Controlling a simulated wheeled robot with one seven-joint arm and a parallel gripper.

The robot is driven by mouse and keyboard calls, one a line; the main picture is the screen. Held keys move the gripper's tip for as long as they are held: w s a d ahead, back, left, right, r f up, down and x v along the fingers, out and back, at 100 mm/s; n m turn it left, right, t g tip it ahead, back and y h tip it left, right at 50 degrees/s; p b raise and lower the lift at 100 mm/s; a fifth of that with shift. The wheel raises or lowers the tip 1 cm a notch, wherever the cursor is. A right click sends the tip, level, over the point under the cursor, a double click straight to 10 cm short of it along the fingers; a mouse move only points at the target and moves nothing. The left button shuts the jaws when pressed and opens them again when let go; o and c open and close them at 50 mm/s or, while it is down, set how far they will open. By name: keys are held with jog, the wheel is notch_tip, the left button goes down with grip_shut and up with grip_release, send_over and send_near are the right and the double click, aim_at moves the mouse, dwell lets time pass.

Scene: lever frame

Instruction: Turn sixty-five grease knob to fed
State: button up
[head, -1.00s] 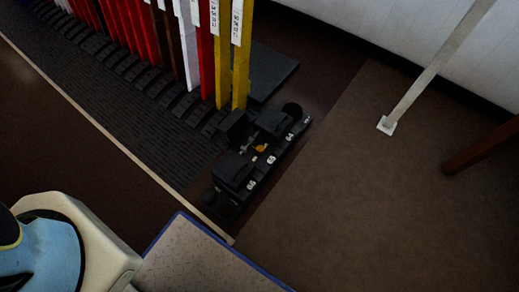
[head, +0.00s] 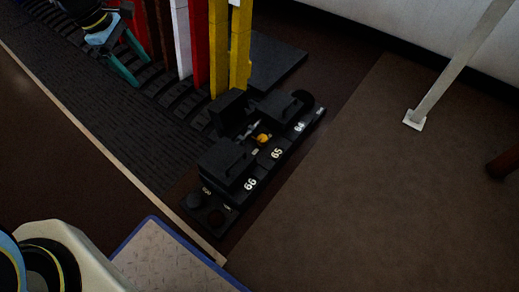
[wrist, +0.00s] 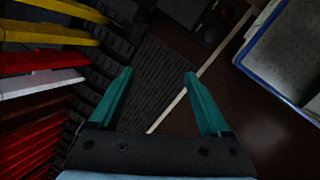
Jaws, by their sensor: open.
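A black low unit (head: 228,165) with white number labels 64, 65 and 66 sits on the floor in the middle of the head view. A small orange knob (head: 263,138) is beside the 65 label (head: 277,153), in the gap between two raised black covers. Which way the knob is set is too small to tell. My gripper (head: 140,72) is at the upper left of the head view, apart from the unit, beyond the levers' left side. In the wrist view my gripper (wrist: 159,73) has its teal fingers wide apart with nothing between them.
A row of tall levers, yellow (head: 241,50), red and white, rises between my gripper and the unit. A ribbed black floor plate (head: 110,125) lies in front of them. A blue-edged tray-like panel (head: 165,262) is at the bottom.

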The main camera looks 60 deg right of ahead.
jog(key=s+d+f+n+b, duration=0.1)
jog(key=s+d+f+b, duration=0.25)
jog(key=f, duration=0.25)
jog(key=s+d+f+g+b, duration=0.1)
jog(key=s+d+f+b, duration=0.15)
jog(key=d+f, duration=0.25)
jog(key=s+d+f+n+b, duration=0.1)
jog(key=s+d+f+b, duration=0.1)
jog(key=d+f+b, duration=0.3)
jog(key=n+g+b, duration=0.1)
jog(key=n+b, duration=0.1)
jog(key=b, duration=0.5)
send_near(262, 138)
jog(key=b+x, duration=0.6)
jog(key=x, duration=0.3)
jog(key=shift+r, duration=0.1)
jog(key=shift+m, duration=0.3)
grip_shut()
